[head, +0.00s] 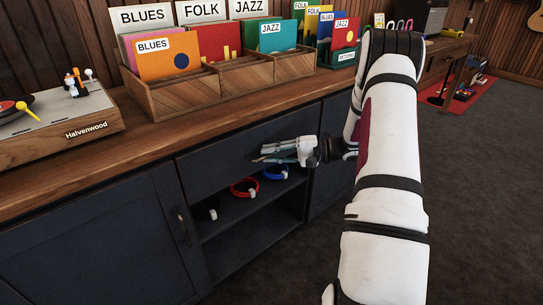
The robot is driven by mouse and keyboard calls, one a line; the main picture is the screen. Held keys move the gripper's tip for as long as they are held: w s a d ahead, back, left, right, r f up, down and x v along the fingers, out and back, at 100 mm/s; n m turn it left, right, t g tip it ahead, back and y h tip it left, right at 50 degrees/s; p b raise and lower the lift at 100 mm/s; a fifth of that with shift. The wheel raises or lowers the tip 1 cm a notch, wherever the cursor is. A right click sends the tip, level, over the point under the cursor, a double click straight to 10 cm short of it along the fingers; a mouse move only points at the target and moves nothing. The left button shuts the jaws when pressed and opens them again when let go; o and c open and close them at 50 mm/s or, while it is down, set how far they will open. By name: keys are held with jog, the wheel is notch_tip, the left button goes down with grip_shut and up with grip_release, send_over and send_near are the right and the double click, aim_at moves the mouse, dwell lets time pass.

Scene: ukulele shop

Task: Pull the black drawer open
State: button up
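The black drawer (218,155) is the dark front panel under the wooden counter top, above an open shelf. It looks flush with the cabinet. No handle shows on the part of it that I can see; my gripper covers some of its lower right. My gripper (262,156) is in front of the drawer's lower edge, with its fingers pointing left. Whether the fingers touch the drawer or hold anything is too small to tell, and their opening is unclear.
The open shelf below holds a red ring-shaped item (243,188) and a blue one (275,172). A cabinet door with a handle (181,226) is at left. Record crates (178,97) and a turntable (60,130) stand on the counter (150,150). The carpet (480,190) at right is largely clear.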

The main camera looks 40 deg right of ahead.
grip_shut()
jog(key=s+d, duration=0.1)
jog(key=s, duration=2.8)
jog(key=shift+p, duration=0.3)
grip_release()
